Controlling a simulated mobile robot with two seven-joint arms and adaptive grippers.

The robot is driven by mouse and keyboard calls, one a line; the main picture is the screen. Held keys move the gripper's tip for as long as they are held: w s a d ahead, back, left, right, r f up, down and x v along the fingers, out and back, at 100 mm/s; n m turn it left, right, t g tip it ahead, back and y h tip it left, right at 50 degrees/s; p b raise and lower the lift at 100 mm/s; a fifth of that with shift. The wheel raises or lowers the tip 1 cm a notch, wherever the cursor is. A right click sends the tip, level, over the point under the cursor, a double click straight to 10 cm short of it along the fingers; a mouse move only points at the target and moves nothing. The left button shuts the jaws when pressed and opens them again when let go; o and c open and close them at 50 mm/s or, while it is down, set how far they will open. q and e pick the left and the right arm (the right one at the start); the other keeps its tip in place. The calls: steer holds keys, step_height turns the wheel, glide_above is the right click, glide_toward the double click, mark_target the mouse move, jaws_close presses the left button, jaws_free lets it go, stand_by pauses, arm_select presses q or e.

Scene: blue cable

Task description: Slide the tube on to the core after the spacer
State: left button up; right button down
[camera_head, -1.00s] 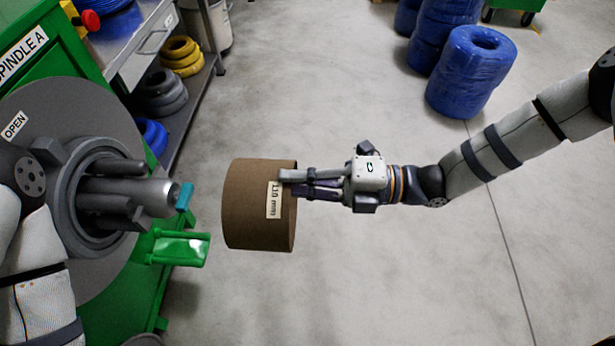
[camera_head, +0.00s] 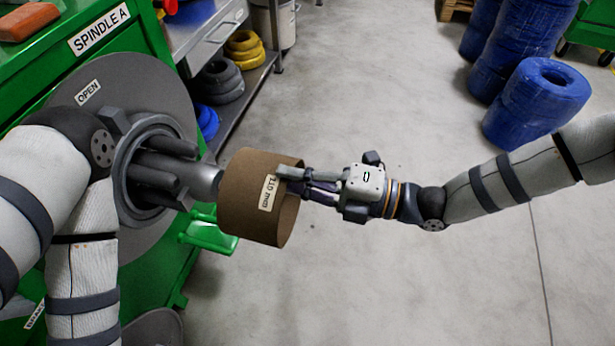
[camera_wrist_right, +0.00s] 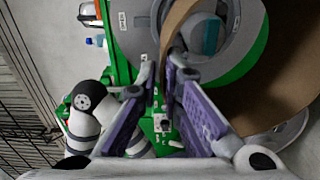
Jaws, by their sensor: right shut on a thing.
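The tube (camera_head: 240,200) is a short, wide brown cardboard ring with a white size label. My right gripper (camera_head: 292,180) is shut on its right-hand wall and holds it in the air. The grey core (camera_head: 203,182) sticks out of the spindle face, with dark jaws around its base. The tube's left edge overlaps the core's tip in the head view; I cannot tell whether the tip is inside. The right wrist view shows the tube's wall (camera_wrist_right: 285,65) between the fingers and a teal piece (camera_wrist_right: 210,38) beyond. I cannot make out the spacer. My left gripper is out of view.
The green spindle machine (camera_head: 75,55) carries a round grey plate (camera_head: 75,95) marked OPEN. A green bracket (camera_head: 212,237) sticks out below the core. Blue coils (camera_head: 537,105) stand at back right. A shelf with yellow coils (camera_head: 245,45) is behind.

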steer(key=b, duration=0.3)
glide_toward(195, 171)
steer(key=shift+w+a+r, duration=1.05)
steer(key=shift+a+r, duration=1.1)
steer(key=shift+a, duration=0.6)
steer(key=shift+x, duration=0.95)
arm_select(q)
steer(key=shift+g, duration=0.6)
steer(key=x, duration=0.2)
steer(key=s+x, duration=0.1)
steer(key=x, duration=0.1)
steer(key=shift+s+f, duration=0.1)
arm_select(e)
steer(key=shift+r, duration=0.15)
arm_select(q)
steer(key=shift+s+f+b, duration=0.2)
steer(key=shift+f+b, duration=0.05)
steer(key=shift+b, duration=0.25)
arm_select(e)
steer(key=shift+x, duration=1.15)
steer(key=shift+a+r, duration=0.1)
arm_select(q)
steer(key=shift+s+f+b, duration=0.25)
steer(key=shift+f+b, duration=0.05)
steer(key=shift+b, duration=0.05)
arm_select(e)
steer(key=shift+s+f, duration=0.1)
steer(key=shift+f, duration=0.5)
